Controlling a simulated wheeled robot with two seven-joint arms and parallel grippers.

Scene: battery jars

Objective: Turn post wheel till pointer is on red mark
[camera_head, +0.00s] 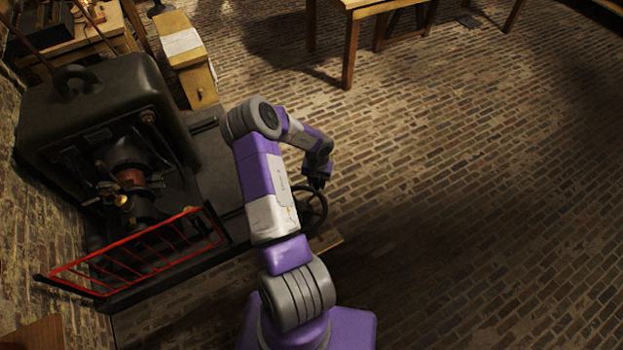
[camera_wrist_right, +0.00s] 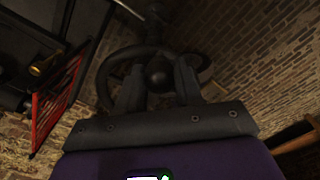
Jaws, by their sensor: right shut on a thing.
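The post wheel (camera_head: 311,212) is a dark spoked handwheel at the right end of the machine's dark base, partly behind my right arm. My right gripper (camera_head: 317,184) is at the wheel's upper rim. In the right wrist view the curved dark rim of the wheel (camera_wrist_right: 106,72) runs behind the fingers. A dark round knob (camera_wrist_right: 157,75) shows between the two fingers of my right gripper (camera_wrist_right: 158,84), which is shut on the wheel; the exact contact is too dark to tell. I cannot make out the pointer or the red mark. My left gripper is not in view.
A large dark machine (camera_head: 95,110) stands at the left, with a red guard rail (camera_head: 130,255) in front. A wooden cabinet (camera_head: 185,60) stands behind it and a wooden table (camera_head: 365,12) at the back. The brick floor (camera_head: 470,190) to the right is clear.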

